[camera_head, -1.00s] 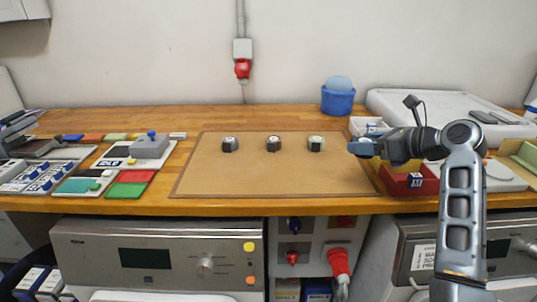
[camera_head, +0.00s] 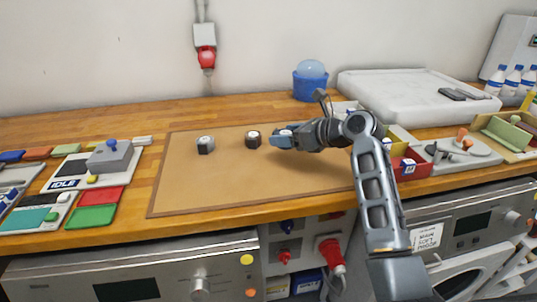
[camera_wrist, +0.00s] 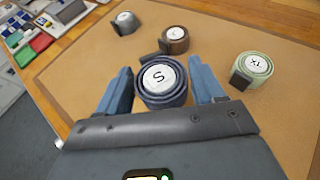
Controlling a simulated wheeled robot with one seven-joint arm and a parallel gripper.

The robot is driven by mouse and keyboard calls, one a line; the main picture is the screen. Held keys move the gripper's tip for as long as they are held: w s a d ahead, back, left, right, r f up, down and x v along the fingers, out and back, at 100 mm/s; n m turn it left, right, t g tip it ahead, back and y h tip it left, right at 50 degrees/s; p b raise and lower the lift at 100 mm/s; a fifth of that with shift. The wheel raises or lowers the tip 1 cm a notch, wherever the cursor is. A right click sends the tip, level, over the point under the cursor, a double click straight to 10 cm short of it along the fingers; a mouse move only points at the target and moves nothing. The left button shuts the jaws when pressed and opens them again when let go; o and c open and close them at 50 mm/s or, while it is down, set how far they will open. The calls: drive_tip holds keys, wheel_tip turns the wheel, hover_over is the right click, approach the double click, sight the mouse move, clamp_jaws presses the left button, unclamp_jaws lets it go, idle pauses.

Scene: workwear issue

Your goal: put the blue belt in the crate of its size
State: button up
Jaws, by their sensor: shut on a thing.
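The blue belt (camera_wrist: 160,84) is a dark blue coil with a white disc lettered S. In the wrist view it sits between the two blue fingers of my gripper (camera_wrist: 162,92), which is shut on it. In the head view my gripper (camera_head: 281,139) is over the right part of the brown mat; the fingers largely hide the belt there. I cannot tell its height above the mat. A red crate (camera_head: 399,172) with a blue-and-white tag, apparently M, stands right of the mat. A light crate (camera_head: 346,107) is partly hidden behind my arm.
A grey belt (camera_wrist: 123,23), a brown belt (camera_wrist: 174,40) and a green belt (camera_wrist: 252,68) rest on the mat (camera_head: 210,193) near my gripper. Trays and a grey box (camera_head: 110,158) are at left. A blue bucket (camera_head: 309,86) and a white case (camera_head: 405,92) stand behind.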

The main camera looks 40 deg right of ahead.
sight(271, 165)
drive_tip(key=w+a+f, duration=0.2)
drive_tip(key=w+a, duration=0.1)
drive_tip(key=shift+f, duration=2.25)
drive_tip(key=o, duration=1.2)
drive_tip(key=shift+f, duration=0.1)
drive_tip(key=shift+c, duration=0.2)
